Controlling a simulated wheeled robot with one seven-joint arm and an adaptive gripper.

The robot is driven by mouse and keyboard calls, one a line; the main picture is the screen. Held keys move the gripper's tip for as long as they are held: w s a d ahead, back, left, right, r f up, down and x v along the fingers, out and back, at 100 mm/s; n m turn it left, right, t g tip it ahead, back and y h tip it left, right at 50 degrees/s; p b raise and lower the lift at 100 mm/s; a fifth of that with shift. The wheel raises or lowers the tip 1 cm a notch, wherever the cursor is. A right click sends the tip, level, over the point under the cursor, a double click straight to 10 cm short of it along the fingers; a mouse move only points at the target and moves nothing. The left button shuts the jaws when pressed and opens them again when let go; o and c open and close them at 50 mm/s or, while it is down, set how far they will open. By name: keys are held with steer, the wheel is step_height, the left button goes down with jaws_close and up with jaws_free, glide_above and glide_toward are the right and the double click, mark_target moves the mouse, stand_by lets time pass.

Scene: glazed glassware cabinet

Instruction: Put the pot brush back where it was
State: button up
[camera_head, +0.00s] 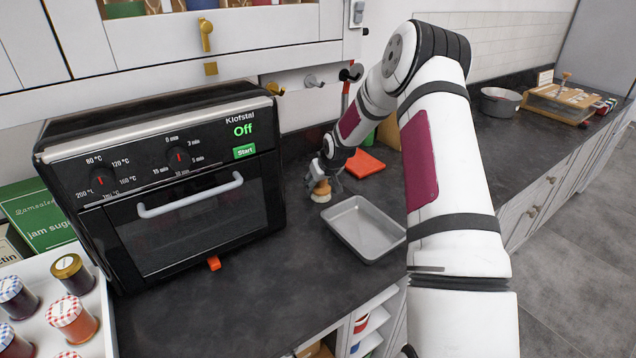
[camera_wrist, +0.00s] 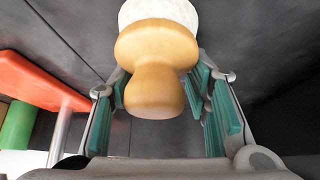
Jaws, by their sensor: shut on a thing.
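The pot brush (camera_head: 321,191) has a round wooden handle and pale bristles. In the head view it is beside the grey tray, bristles down, at or just above the dark worktop; I cannot tell if it touches. In the wrist view the brush (camera_wrist: 155,50) shows its wooden knob between the teal finger pads, with the white bristles pointing away. My gripper (camera_head: 326,176) is shut on the knob; its fingers also show in the wrist view (camera_wrist: 163,92).
A black oven (camera_head: 170,180) stands left of the brush and an empty grey tray (camera_head: 365,229) to its right. An orange-red flat thing (camera_head: 364,163) lies behind. Hooks (camera_head: 313,81) line the back wall. Jars (camera_head: 70,318) stand front left.

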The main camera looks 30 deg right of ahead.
steer(key=o, duration=1.3)
